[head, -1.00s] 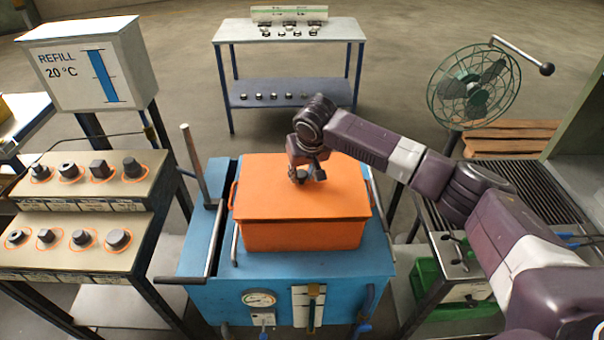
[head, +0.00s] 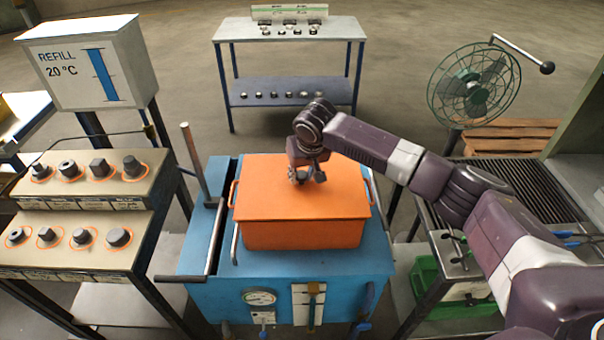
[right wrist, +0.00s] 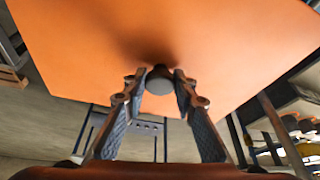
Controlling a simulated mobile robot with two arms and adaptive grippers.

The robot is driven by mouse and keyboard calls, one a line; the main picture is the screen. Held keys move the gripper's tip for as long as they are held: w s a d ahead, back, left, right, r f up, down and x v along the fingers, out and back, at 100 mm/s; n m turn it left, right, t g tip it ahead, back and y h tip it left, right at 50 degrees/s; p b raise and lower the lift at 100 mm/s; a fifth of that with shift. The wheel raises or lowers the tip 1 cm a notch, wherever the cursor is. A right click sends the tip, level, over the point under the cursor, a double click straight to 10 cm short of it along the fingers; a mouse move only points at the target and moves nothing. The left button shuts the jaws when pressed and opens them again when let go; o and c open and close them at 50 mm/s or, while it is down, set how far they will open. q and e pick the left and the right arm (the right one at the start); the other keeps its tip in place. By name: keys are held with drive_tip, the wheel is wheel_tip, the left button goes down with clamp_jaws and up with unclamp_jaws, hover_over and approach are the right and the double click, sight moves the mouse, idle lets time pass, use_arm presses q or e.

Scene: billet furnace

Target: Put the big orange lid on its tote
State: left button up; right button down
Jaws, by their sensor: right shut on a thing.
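The big orange lid (head: 268,198) lies over the top of the orange tote (head: 300,236), lined up with its walls. I see no clear gap between them along the front, but cannot tell whether the lid is fully seated. The tote has handles at its sides and stands on the blue cart. My right gripper (head: 308,175) is above the middle of the lid. In the right wrist view its fingers (right wrist: 160,88) are shut on the lid's dark round knob (right wrist: 160,76), with the lid's orange surface (right wrist: 200,40) filling much of the picture. My left gripper is not in view.
The blue cart (head: 290,290) has a gauge and hoses at its front and a dark bar at its left. A stand with dark knobs (head: 70,190) is at left. A fan (head: 474,84) and grill bench (head: 530,190) are at right. A table (head: 290,32) stands behind.

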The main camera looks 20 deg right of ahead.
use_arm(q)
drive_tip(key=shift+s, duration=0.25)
use_arm(e)
drive_tip(key=shift+f, duration=0.35)
drive_tip(key=c, duration=1.5)
unclamp_jaws()
drive_tip(key=shift+s+r, duration=0.1)
drive_tip(key=v, duration=1.1)
drive_tip(key=shift+s+r, duration=0.2)
drive_tip(key=shift+r, duration=0.15)
